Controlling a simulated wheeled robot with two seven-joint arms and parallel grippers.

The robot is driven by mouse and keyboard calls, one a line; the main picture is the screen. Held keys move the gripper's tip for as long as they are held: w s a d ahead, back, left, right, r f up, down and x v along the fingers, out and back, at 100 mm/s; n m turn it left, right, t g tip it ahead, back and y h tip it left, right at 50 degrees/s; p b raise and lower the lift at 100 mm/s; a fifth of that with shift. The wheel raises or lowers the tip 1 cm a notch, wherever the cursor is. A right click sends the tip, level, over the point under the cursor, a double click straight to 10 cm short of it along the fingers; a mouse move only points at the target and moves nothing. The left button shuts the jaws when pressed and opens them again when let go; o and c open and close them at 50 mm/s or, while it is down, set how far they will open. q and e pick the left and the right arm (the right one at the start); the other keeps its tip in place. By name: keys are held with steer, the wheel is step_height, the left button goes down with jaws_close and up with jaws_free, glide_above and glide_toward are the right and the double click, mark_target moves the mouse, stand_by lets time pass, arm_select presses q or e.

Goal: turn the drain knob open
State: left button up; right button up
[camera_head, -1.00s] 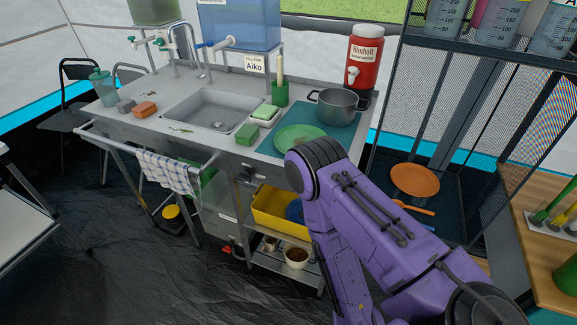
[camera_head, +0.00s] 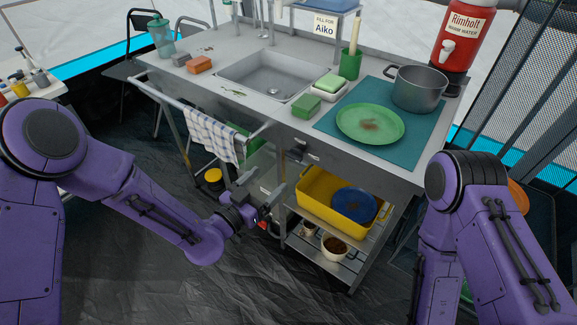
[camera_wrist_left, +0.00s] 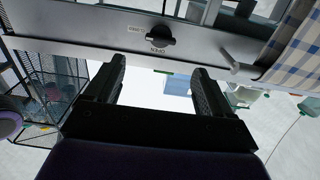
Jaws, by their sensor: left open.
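The drain knob (camera_head: 301,152) is a small dark knob on the grey front panel of the sink unit, below the counter edge. In the left wrist view the knob (camera_wrist_left: 160,36) is black, with small labels beside it. My left gripper (camera_head: 263,182) is open and empty, lower and to the left of the knob in the head view. In the wrist view the knob lies beyond the two open fingertips (camera_wrist_left: 160,68), between them sideways and not touched. My right arm stands at the right; its gripper is out of view.
A checked towel (camera_head: 214,134) hangs on the rail left of the knob. Below the panel, a shelf holds a yellow bin (camera_head: 312,198) and a bowl (camera_head: 335,248). The sink (camera_head: 268,82), green plate (camera_head: 370,124) and pot (camera_head: 418,88) are on top.

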mark_target(292, 157)
arm_select(q)
steer(key=p+x, duration=0.1)
steer(key=x, duration=0.9)
steer(key=c, duration=1.1)
